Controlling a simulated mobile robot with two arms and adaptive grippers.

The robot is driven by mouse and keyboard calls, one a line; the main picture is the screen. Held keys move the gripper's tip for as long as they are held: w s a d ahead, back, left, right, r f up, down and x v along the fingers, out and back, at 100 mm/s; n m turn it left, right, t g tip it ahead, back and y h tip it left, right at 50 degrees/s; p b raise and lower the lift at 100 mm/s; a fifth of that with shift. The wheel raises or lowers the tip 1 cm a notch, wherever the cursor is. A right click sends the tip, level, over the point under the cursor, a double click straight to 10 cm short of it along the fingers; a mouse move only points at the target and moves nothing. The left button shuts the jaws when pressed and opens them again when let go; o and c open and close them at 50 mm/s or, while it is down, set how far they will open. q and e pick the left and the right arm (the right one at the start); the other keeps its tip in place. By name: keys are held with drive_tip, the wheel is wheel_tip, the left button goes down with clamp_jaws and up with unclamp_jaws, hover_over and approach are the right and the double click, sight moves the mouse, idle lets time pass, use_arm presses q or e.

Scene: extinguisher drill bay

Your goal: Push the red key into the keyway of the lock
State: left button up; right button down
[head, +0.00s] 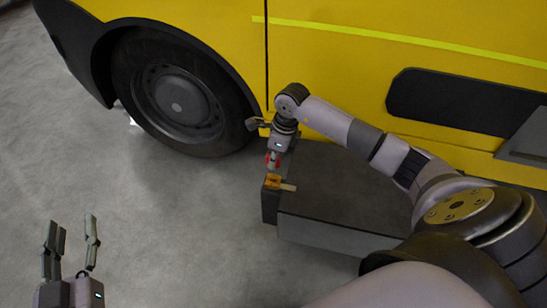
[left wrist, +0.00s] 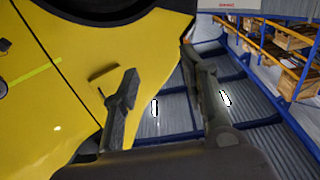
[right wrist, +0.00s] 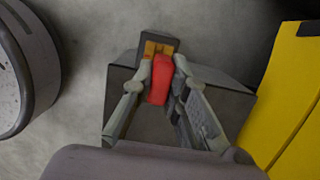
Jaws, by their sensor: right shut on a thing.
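The red key (head: 273,160) is held in my right gripper (head: 273,158), above and just behind the lock in the head view. In the right wrist view the red key (right wrist: 160,82) sits between the two closed fingers (right wrist: 161,78). Its far end overlaps the near edge of the lock's orange face (right wrist: 157,48); I cannot tell whether it touches or enters the keyway. The orange lock (head: 272,182) is at the left end of a dark box. My left gripper (head: 70,240) is open and empty, at the lower left of the head view, far from the lock.
The dark grey box (head: 345,190) stands on the concrete floor against a yellow vehicle (head: 350,60). A pale tan piece (head: 289,187) sticks out beside the lock. A large wheel (head: 180,95) is behind left. The floor (head: 180,220) between my grippers is clear. Shelves (left wrist: 285,45) show in the left wrist view.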

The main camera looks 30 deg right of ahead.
drive_tip(key=shift+f+b, duration=0.4)
drive_tip(key=shift+f, duration=0.2)
drive_tip(key=shift+f+b, duration=0.45)
drive_tip(key=shift+f, duration=0.2)
use_arm(q)
wheel_tip(320, 180, up, 9)
drive_tip(key=s+t+h, duration=0.2)
drive_tip(key=t, duration=0.3)
drive_tip(key=shift+s+d+t, duration=0.3)
drive_tip(key=shift+s+t, duration=0.05)
drive_tip(key=shift+t, duration=0.05)
use_arm(e)
drive_tip(key=shift+f, duration=0.2)
use_arm(q)
drive_tip(key=shift+w+f, duration=0.1)
drive_tip(key=shift+f, duration=0.05)
drive_tip(key=shift+w+f+g, duration=0.3)
drive_tip(key=shift+f+g, duration=0.1)
drive_tip(key=shift+f, duration=0.1)
drive_tip(key=shift+s, duration=0.1)
drive_tip(key=shift+s+r, duration=0.15)
drive_tip(key=shift+r, duration=0.15)
use_arm(e)
drive_tip(key=shift+f, duration=0.15)
use_arm(q)
drive_tip(key=shift+s+r+t, duration=0.2)
drive_tip(key=shift+r+t, duration=0.1)
drive_tip(key=shift+t, duration=0.1)
use_arm(e)
drive_tip(key=shift+f, duration=0.1)
